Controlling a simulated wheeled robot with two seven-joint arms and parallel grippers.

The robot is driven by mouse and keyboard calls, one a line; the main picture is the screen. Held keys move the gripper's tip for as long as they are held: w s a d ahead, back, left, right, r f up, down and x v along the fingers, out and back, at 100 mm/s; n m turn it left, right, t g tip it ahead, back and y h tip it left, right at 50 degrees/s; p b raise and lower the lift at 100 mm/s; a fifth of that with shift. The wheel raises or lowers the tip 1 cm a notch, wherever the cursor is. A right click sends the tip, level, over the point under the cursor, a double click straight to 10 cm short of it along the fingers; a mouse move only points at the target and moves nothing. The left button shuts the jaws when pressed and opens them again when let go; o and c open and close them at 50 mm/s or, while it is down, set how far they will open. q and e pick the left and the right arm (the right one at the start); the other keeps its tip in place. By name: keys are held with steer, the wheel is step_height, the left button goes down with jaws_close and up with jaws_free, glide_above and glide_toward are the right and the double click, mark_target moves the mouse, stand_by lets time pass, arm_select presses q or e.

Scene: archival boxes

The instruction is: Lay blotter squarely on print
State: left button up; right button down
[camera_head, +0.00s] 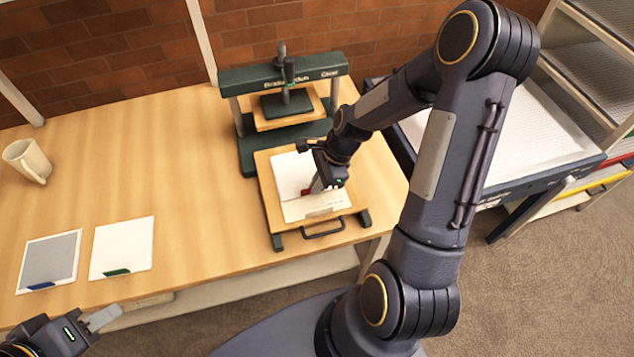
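White paper sheets (291,172) lie on the wooden pull-out board (268,205) of a green press (242,78). A dark line or edge crosses the paper near its middle, and a small red tab (306,191) shows there. My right gripper (315,188) is low over this paper beside the red tab; its arm hides part of the board, and whether it holds a sheet is unclear. A white square sheet with a green tab (122,246) and a grey white-bordered sheet with a blue tab (50,260) lie at left. My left gripper (103,319) is at the lower left, apart from them.
A cream mug (28,161) stands at the table's far left. The wooden table (165,130) is clear between the mug and the press. A dark-framed unit with a white perforated top (530,130) and a shelf rack (590,60) stand at right.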

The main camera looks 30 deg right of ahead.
steer(key=c, duration=1.6)
jaws_free()
steer(key=shift+f, duration=0.1)
steer(key=shift+c, duration=0.2)
steer(key=v, duration=1.2)
steer(key=s+a+r+n+t, duration=0.2)
steer(key=s+a+r+n, duration=0.2)
steer(key=s+n, duration=0.4)
steer(key=s+a+r+n+t, duration=0.2)
steer(key=s+a+r+n, duration=0.2)
steer(key=s+n, duration=0.3)
steer(key=r+n, duration=0.1)
steer(key=n, duration=0.3)
steer(key=shift+s+a+h, duration=0.3)
steer(key=shift+s+a, duration=0.05)
steer(key=shift+s, duration=0.05)
